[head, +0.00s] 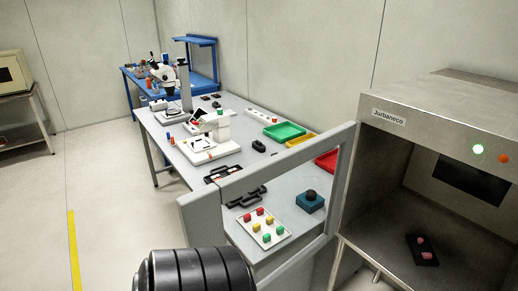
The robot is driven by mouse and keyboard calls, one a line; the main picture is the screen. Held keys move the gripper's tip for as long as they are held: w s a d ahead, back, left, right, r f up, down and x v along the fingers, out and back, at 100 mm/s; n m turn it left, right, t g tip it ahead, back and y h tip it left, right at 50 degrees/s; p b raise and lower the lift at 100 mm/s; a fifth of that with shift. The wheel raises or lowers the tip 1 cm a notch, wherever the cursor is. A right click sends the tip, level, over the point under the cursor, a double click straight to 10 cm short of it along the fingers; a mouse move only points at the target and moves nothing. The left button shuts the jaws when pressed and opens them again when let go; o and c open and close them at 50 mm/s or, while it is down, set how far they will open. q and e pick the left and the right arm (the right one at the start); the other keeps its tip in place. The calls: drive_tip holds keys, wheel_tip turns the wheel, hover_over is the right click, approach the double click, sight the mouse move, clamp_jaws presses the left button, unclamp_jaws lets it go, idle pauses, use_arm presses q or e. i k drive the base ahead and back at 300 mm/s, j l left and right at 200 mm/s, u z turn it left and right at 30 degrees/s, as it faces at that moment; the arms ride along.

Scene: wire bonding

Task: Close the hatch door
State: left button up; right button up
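The hatch door (283,163) is a light grey frame around a see-through opening, with a wide upright bar at its left end. It stands open, swung out to the left of the steel cabinet (450,97) labelled "Jurbaneco". The cabinet's front is uncovered and its inside shows. A small black tray (422,251) with pinkish pieces lies on the cabinet floor. A black ribbed arm part of mine covers the area by the door's lower left corner. No fingers of either gripper show, and whether anything touches the door is hidden.
Behind the door a grey workbench (160,142) holds a microscope (168,75), a green bin (284,131), a teal box with a black knob (310,201) and a white tray of coloured blocks (258,228). A green light (478,149) glows on the cabinet. Open floor lies left.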

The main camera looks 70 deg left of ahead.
sight(200, 212)
drive_tip(key=k+j, duration=0.1)
drive_tip(key=j, duration=0.3)
drive_tip(key=k+j, duration=0.15)
drive_tip(key=j, duration=0.25)
drive_tip(key=k+j, duration=0.1)
drive_tip(key=j, duration=0.3)
drive_tip(key=k+j, duration=0.1)
drive_tip(key=j, duration=0.3)
drive_tip(key=k+j, duration=0.1)
drive_tip(key=j, duration=0.3)
drive_tip(key=k+j, duration=0.15)
drive_tip(key=j, duration=0.2)
